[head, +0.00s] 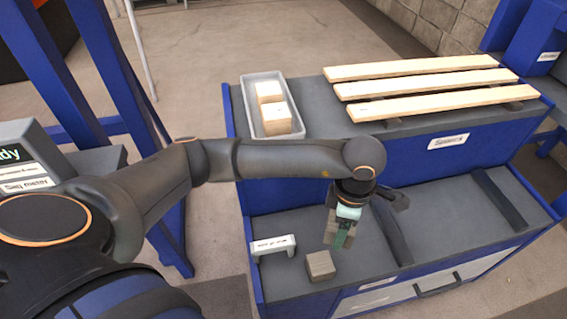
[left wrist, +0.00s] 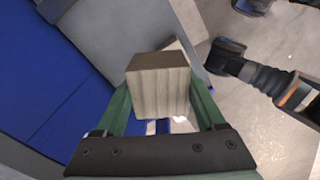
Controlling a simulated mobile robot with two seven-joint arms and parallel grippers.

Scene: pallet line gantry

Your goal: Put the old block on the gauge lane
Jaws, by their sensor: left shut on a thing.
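My left gripper (head: 340,238) is shut on a weathered grey-brown block (head: 331,226), holding it above the lower grey deck of the blue bench. In the left wrist view the block (left wrist: 158,88) sits between the two green fingers of the left gripper (left wrist: 160,105). A second grey-brown block (head: 320,266) rests on the lower deck, below the held one. A small white gauge bracket (head: 273,245) with a label stands on the deck to its left. The bracket's wording is too small to read surely. My right gripper does not show.
On the upper deck a grey tray (head: 248,100) holds pale blocks (head: 272,105). Several long pale boards (head: 425,85) lie to its right. Dark raised strips (head: 498,198) cross the lower deck. A blue frame (head: 120,90) and a display box (head: 35,160) stand at left.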

